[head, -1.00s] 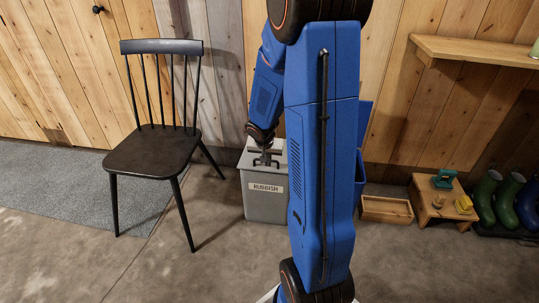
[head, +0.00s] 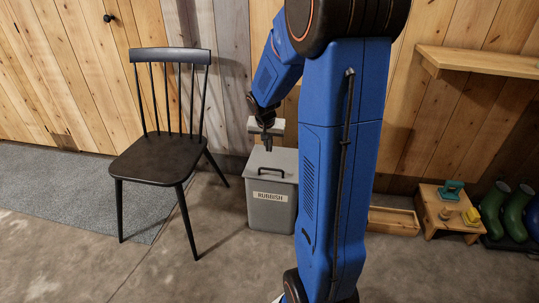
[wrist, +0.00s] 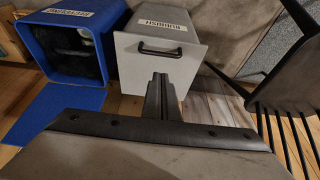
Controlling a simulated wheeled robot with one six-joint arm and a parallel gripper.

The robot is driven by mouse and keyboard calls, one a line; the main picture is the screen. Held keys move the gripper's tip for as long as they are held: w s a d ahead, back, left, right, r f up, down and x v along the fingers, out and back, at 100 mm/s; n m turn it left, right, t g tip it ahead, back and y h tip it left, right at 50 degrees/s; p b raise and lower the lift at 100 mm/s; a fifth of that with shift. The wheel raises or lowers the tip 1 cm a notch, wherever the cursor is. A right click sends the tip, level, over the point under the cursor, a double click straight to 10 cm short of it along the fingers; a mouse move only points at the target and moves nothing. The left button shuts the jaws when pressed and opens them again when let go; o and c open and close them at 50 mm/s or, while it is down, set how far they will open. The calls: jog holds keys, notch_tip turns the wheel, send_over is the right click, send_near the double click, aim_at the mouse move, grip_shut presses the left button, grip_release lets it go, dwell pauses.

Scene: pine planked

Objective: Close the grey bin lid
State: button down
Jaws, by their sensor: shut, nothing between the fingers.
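The grey bin (head: 271,207), labelled RUBBISH, stands on the floor against the wall, right of the chair. Its grey lid (head: 285,160) lies flat across the top, with a black handle (head: 272,171) on it; no gap shows. My gripper (head: 267,148) is above the back part of the lid, fingers pointing down, shut and empty. In the wrist view the shut fingers (wrist: 161,80) show in front of the pale lid (wrist: 205,60), apart from the handle (wrist: 160,50). The bin body (wrist: 165,14) shows beyond the lid.
A dark chair (head: 158,158) stands close left of the bin. A blue bin (wrist: 38,58), open, stands beside the grey bin in the wrist view; my arm hides it in the head view. A wooden box (head: 393,221) and low stool (head: 447,208) are at right. Floor in front is clear.

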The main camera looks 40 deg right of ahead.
jog(key=x, duration=1.2)
jog(key=shift+s+a, duration=0.15)
jog(key=shift+a, duration=0.05)
jog(key=shift+f, duration=0.6)
